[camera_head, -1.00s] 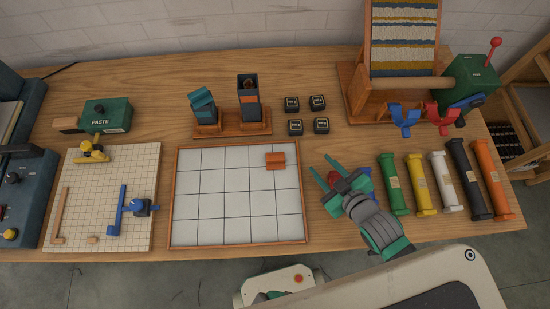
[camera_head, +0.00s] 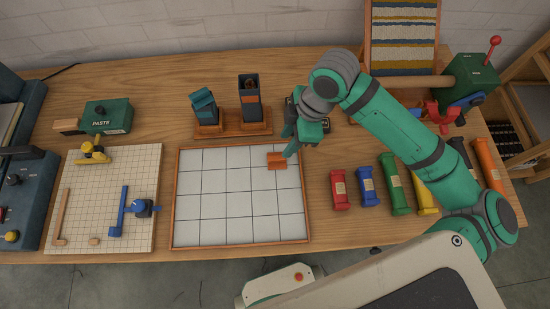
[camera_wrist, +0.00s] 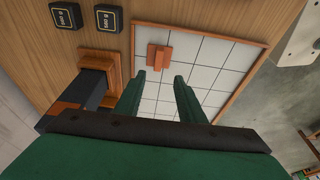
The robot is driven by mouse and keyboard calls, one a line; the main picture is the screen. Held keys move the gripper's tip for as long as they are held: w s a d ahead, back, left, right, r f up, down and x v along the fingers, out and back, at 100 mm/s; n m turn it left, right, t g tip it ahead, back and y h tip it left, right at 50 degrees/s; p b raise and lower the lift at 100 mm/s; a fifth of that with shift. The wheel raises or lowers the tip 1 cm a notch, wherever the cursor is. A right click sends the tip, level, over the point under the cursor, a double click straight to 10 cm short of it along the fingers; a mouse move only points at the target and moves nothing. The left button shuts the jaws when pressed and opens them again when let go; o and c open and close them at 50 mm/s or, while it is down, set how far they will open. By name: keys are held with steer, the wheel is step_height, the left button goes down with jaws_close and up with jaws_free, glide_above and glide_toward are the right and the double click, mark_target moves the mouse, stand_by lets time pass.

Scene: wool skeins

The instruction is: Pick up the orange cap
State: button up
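The orange cap (camera_head: 277,160) lies on the white gridded tray (camera_head: 215,205), near its top right corner. It shows as an orange block with a raised ridge in the wrist view (camera_wrist: 158,57), just beyond the fingertips. My gripper (camera_head: 290,146) is above the tray's upper right, beside the cap in the head view. In the wrist view my gripper (camera_wrist: 160,77) has its two green fingers spread apart with nothing between them. The exact height of the fingertips above the cap is hard to tell.
A wooden stand (camera_head: 232,129) with dark upright holders is just behind the tray. Small black boxes (camera_wrist: 108,18) sit nearby, mostly hidden by my arm in the head view. Coloured rolls (camera_head: 393,185) lie to the right. A gridded board (camera_head: 90,200) is left. The tray's other cells are empty.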

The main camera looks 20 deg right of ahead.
glide_above(277, 158)
steer(key=d, duration=0.1)
steer(key=f, duration=0.5)
steer(key=shift+s+d, duration=0.2)
steer(key=shift+s, duration=0.2)
steer(key=shift+d+x, duration=0.15)
steer(key=shift+x, duration=1.15)
steer(key=shift+d+x, duration=0.15)
steer(key=shift+x, duration=1.2)
steer(key=shift+w, duration=0.1)
jaws_close()
